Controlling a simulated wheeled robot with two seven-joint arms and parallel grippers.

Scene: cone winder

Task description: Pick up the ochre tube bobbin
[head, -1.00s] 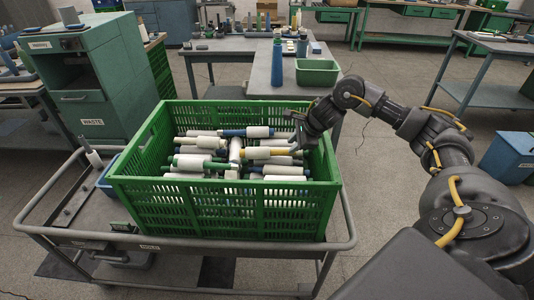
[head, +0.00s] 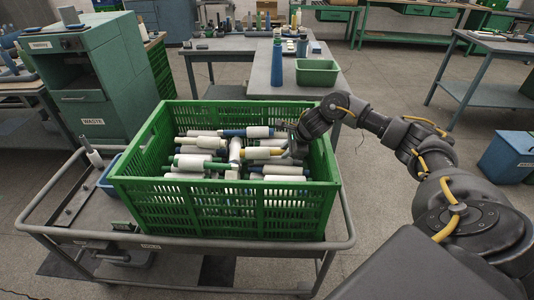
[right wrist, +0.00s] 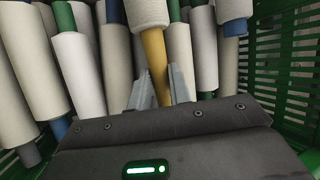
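The ochre tube bobbin lies among other bobbins in the green crate (head: 225,215), towards its right side. In the head view its white yarn (head: 257,153) shows, and my right gripper (head: 291,153) partly covers its tube end. In the right wrist view the bare ochre tube (right wrist: 155,58) runs down from its white yarn (right wrist: 150,12) to between the two grey fingertips of my right gripper (right wrist: 161,84). The fingers are apart, one on each side of the tube. Whether either touches it I cannot tell. My left gripper is out of view.
White-wound bobbins with blue, green and grey tubes lie close on both sides, such as a white one (right wrist: 78,75). The crate's right wall (right wrist: 283,60) is near the gripper. The crate stands on a grey trolley (head: 60,215). A table with a green bin (head: 317,72) stands behind.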

